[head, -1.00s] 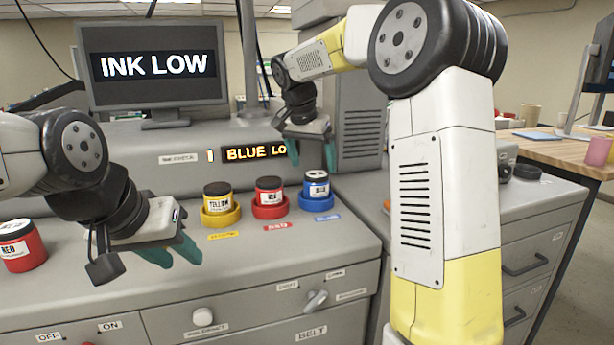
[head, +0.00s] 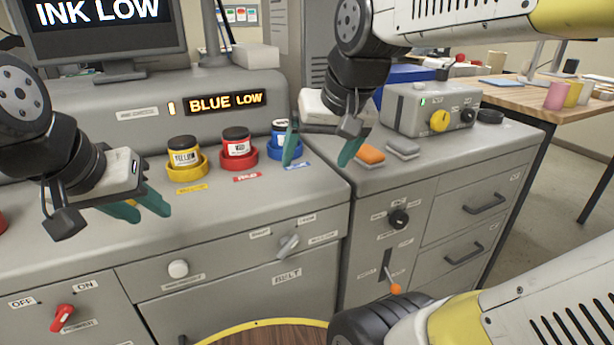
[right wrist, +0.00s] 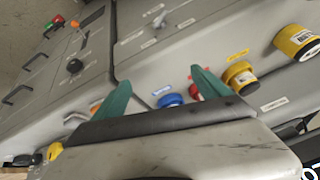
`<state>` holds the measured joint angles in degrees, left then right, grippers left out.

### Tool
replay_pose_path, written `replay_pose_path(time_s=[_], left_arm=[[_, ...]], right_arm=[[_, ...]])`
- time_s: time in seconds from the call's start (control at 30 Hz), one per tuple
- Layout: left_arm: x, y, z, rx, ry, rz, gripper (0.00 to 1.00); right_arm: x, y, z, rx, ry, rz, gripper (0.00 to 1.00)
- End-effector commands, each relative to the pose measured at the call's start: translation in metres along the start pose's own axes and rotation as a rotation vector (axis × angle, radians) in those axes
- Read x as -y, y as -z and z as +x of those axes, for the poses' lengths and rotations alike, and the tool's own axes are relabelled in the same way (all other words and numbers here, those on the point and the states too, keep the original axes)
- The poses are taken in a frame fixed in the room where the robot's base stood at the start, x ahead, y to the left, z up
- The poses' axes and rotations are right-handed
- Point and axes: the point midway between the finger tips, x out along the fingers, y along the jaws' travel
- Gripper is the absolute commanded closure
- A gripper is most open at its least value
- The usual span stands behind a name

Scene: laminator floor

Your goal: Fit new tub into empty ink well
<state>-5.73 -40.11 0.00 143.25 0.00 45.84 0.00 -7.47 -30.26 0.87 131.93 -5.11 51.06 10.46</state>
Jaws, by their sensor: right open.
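The blue ink tub (head: 281,129) stands in the blue ring well (head: 287,151) on the grey machine top, partly behind a finger of my right gripper. My right gripper (head: 321,150) is open and empty, just right of that tub. In the right wrist view the blue tub (right wrist: 170,101) shows between the spread fingers (right wrist: 162,92), beyond them. The yellow tub (head: 184,152) and red tub (head: 237,143) sit upright in matching wells. My left gripper (head: 153,217) looks open and empty, over the machine top at the left. No loose blue tub is in view.
A sign reads BLUE LOW (head: 226,103); the monitor (head: 103,35) reads INK LOW. Right of the right gripper are an orange-topped pad (head: 371,156), a grey pad (head: 403,148) and a control box (head: 430,110). A red object (head: 3,222) is cut off at left.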

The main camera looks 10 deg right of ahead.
Motion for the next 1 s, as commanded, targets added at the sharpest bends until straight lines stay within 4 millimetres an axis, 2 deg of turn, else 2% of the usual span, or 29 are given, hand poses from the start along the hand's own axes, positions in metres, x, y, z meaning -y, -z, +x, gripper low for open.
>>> replay_pose_path(time_s=[0.03, 0.1, 0.23, 1.0], left_arm=[[0.0, 0.0, 0.0, 0.0, 0.0, 0.0, 0.64], [0.0, 0.0, 0.0, 0.0, 0.0, 0.0, 0.64], [0.0, 0.0, 0.0, 0.0, 0.0, 0.0, 0.64], [0.0, 0.0, 0.0, 0.0, 0.0, 0.0, 0.64]], right_arm=[[-0.002, -0.019, 0.001, -0.018, 0.017, -0.018, 0.14], [-0.002, -0.037, 0.004, -0.037, 0.037, -0.047, 0.14], [-0.001, -0.055, 0.009, -0.057, 0.056, -0.077, 0.14], [-0.001, -0.058, 0.01, -0.058, 0.059, -0.083, 0.14]])
